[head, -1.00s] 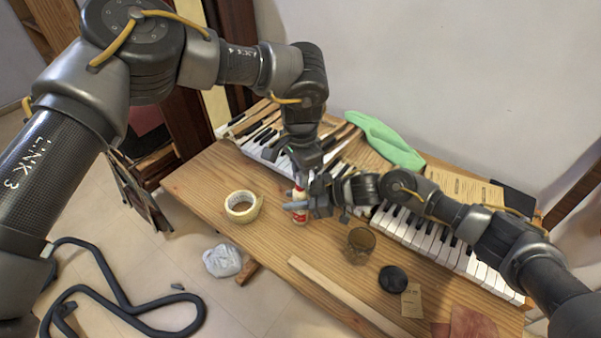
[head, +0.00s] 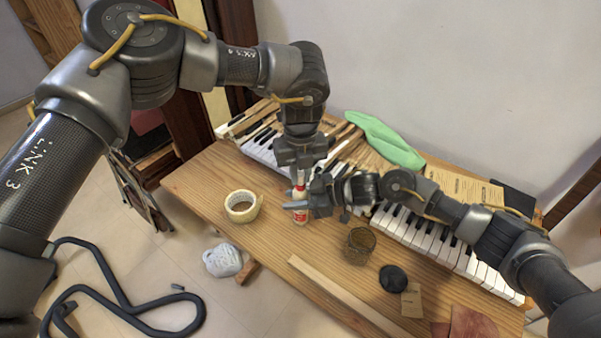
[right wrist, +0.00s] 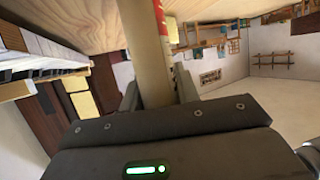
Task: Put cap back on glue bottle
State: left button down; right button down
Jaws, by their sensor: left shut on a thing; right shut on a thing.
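The glue bottle (head: 300,216), white with a red label, stands upright near the middle of the wooden table. My right gripper (head: 298,204) is shut on its upper body from the right. The right wrist view also shows the pale bottle (right wrist: 147,52) between the fingers, with red at its edge. My left gripper (head: 300,174) points down directly above the bottle's top and is shut on the small cap, mostly hidden by the fingers. I cannot tell whether the cap touches the bottle's nozzle.
The table (head: 215,185) has a tape roll (head: 242,207) left of the bottle. Piano keys (head: 425,238) and a green cloth (head: 385,142) are behind.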

pick_arm(q)
jog(key=m, duration=0.4)
jog(key=c, duration=1.3)
grip_release()
jog(key=shift+r, duration=0.1)
jog(key=shift+r, duration=2.2)
jog(key=shift+c, duration=0.5)
